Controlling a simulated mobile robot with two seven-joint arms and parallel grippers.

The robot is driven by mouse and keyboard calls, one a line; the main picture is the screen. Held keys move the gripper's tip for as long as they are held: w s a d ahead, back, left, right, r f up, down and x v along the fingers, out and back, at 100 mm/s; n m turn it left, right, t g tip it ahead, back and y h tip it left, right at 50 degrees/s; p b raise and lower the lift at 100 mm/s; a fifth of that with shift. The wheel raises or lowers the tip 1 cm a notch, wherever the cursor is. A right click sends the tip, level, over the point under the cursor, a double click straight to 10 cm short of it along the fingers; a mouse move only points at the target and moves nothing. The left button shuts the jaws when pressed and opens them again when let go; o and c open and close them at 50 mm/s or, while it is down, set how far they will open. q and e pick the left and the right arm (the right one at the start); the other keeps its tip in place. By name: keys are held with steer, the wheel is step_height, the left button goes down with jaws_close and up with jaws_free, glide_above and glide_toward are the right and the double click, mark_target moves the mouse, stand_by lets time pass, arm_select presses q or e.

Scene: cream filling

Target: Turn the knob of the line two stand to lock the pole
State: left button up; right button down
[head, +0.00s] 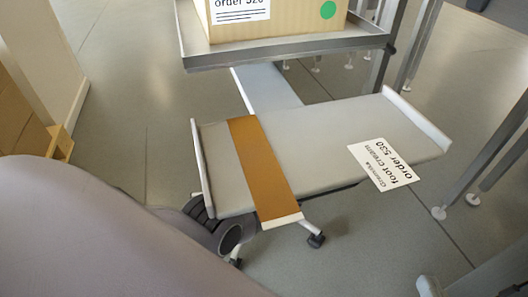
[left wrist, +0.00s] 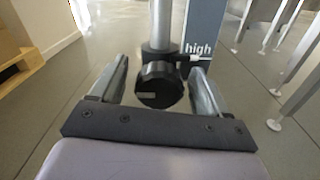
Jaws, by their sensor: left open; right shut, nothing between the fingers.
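In the left wrist view, a black round knob (left wrist: 160,85) sits on a black collar around the grey upright pole (left wrist: 161,22) of the stand. My left gripper (left wrist: 159,80) is open, one finger on each side of the knob. Gaps show between knob and fingers; contact cannot be told. In the head view my left arm covers the lower left, and its gripper and the knob cannot be made out. The stand's grey tray top (head: 340,135) has an orange-brown band (head: 262,165) and an order 530 label (head: 383,165).
A cardboard box (head: 300,20) stands on a grey tray (head: 280,53) behind the stand top. Metal legs with white feet (head: 439,213) stand at the right. A wooden pallet (head: 60,143) is at the left. Grey floor (head: 125,125) is open between pallet and stand.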

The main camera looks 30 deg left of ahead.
arm_select(q)
steer(key=c, duration=1)
